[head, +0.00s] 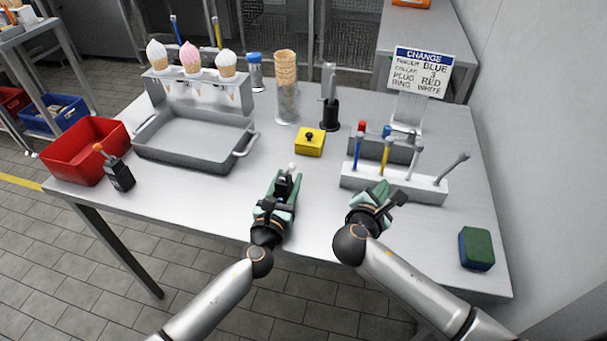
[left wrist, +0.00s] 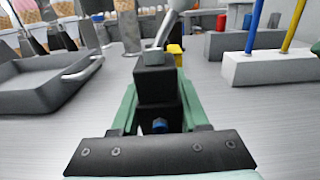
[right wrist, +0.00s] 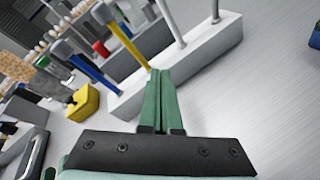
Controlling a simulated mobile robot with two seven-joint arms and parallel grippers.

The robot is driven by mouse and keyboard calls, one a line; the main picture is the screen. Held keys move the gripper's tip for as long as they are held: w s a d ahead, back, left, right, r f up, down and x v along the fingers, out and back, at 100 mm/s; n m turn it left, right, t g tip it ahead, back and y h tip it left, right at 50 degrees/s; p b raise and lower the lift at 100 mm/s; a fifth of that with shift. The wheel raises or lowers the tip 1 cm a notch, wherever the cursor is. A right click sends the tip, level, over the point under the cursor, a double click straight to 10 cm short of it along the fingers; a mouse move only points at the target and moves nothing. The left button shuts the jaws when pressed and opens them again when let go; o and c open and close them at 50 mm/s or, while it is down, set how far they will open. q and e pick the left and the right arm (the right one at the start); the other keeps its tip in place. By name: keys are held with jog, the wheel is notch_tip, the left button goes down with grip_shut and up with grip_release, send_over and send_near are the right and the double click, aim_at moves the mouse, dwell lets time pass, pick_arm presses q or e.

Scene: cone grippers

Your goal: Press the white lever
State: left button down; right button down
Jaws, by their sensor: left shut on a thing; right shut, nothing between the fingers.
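The lever box (head: 289,180) is a small black block with a white-tipped lever (head: 291,167), close to the front middle of the table. In the left wrist view the black box (left wrist: 157,90) sits between green fingers, and its pale lever (left wrist: 166,28) tilts to the right. My left gripper (head: 283,188) is shut on this box. My right gripper (head: 380,189) is shut and empty, just in front of the white rack and to the right of the lever box. Its green fingers (right wrist: 160,85) are together in the right wrist view.
A white rack (head: 352,182) holds blue, yellow and grey rods. A yellow button box (head: 310,142) stands behind the lever box. Another black box with an orange lever (head: 119,176), a red bin (head: 84,150) and a grey tray (head: 190,160) are left. A sponge (head: 476,249) lies right.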

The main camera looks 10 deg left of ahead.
aim_at(288, 172)
jog(key=s+a+n+t+y, duration=0.1)
jog(key=n, duration=0.3)
jog(key=s+a+r+n+t+y, duration=0.1)
jog(key=a+n+t+y, duration=0.1)
jog(key=n, duration=0.3)
jog(key=s+a+n+t+y, duration=0.1)
jog(key=n, duration=0.3)
jog(key=shift+s+a+r, duration=0.2)
jog(key=shift+s+a, duration=0.1)
jog(key=shift+a, duration=0.05)
jog(key=s+a+n+y, duration=0.2)
jog(key=n, duration=0.3)
jog(key=s+a+n+y, duration=0.2)
jog(key=n, duration=0.2)
jog(key=s+a+n+t+y, duration=0.1)
jog(key=s+a+n+y, duration=0.1)
jog(key=n, duration=0.3)
jog(key=shift+s+f+n+y, duration=0.1)
jog(key=shift+s+n+y, duration=0.2)
jog(key=shift+s+y, duration=0.25)
jog(key=shift+w+a, duration=0.1)
jog(key=shift+w, duration=0.1)
jog(key=x, duration=1)
jog(key=s+a, duration=0.1)
jog(key=s+a+r, duration=0.1)
jog(key=s, duration=0.1)
jog(key=shift+a+r, duration=0.25)
jog(key=shift+a, duration=0.05)
